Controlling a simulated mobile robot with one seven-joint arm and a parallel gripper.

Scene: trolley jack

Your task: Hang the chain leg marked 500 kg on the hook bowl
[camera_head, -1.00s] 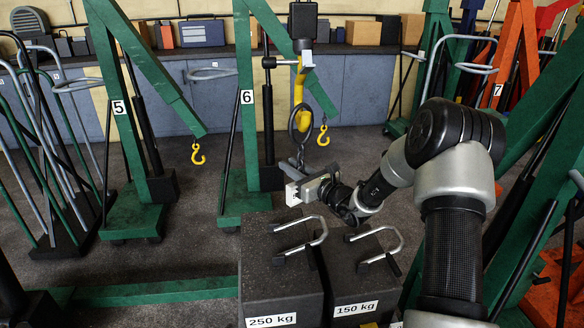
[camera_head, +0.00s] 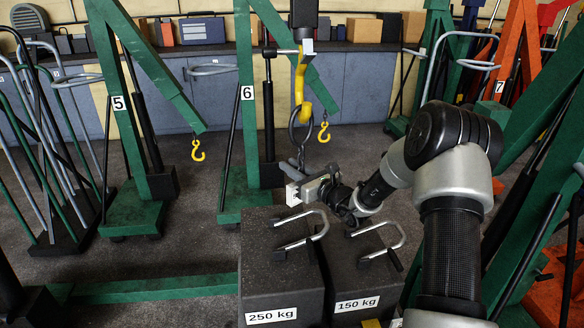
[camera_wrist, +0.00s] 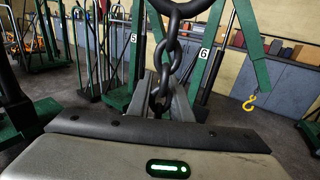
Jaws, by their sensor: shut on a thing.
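The yellow hook (camera_head: 299,86) hangs from a dark block at the top centre of the head view. A dark ring (camera_head: 293,128) at the top of the chain leg overlaps the hook's lower curve, with yellow showing in front of it. Whether the ring bears on the bowl cannot be told. My gripper (camera_head: 294,172) is below the hook and shut on the chain leg. In the wrist view the chain links (camera_wrist: 167,75) run up from between my fingers to the ring (camera_wrist: 182,8), cut off by the top edge. No 500 kg marking is readable.
Two dark weights with bar handles, 250 kg (camera_head: 266,285) and 150 kg (camera_head: 352,280), stand just below my gripper. Green cranes 5 (camera_head: 137,215) and 6 (camera_head: 243,195) stand behind to the left, with small yellow hooks.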

